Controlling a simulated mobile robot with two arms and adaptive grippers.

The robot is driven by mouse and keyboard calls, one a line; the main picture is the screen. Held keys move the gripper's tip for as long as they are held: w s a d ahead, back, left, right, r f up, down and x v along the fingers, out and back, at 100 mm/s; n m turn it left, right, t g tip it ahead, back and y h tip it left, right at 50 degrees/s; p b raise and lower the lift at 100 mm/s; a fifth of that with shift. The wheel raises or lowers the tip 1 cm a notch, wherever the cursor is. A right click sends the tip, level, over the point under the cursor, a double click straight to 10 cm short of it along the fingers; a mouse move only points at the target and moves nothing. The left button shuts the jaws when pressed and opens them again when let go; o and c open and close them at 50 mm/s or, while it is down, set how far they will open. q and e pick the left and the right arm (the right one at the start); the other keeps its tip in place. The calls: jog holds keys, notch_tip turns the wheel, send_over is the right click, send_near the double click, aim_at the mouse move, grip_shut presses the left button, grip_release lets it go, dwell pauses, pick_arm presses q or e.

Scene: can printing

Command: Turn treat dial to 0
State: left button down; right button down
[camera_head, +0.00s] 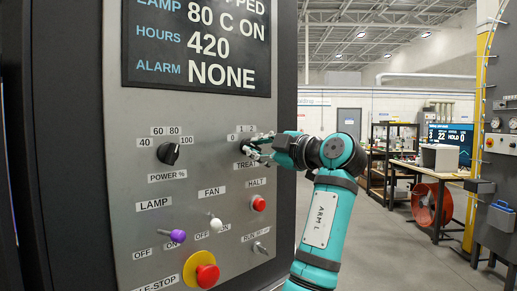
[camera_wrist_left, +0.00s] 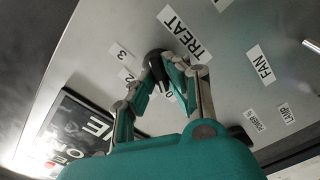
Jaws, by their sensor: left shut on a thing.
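The black treat dial (camera_head: 246,147) is on the grey control panel, above the TREAT label (camera_head: 246,165) and below the numbers 0, 1 and 2 (camera_head: 242,132). My left gripper (camera_head: 257,149) reaches it from the right and is shut on it. In the left wrist view the dial (camera_wrist_left: 155,64) sits between the two fingers of the gripper (camera_wrist_left: 172,80). The 0 label (camera_wrist_left: 168,94) shows between the fingers, and labels 2 and 3 lie to the left. The fingers partly cover the dial, so its exact pointer setting is hard to tell. My right gripper is not in view.
The power dial (camera_head: 168,153) is left of the treat dial. Below are the red halt button (camera_head: 258,203), the white fan switch (camera_head: 215,223), the purple lamp switch (camera_head: 177,236) and the red stop button (camera_head: 207,275). A screen (camera_head: 197,45) is above. Open floor lies right.

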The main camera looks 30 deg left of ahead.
pick_arm(q)
jog(key=c, duration=1.4)
grip_release()
jog(key=shift+o, duration=0.2)
jog(key=v, duration=1.2)
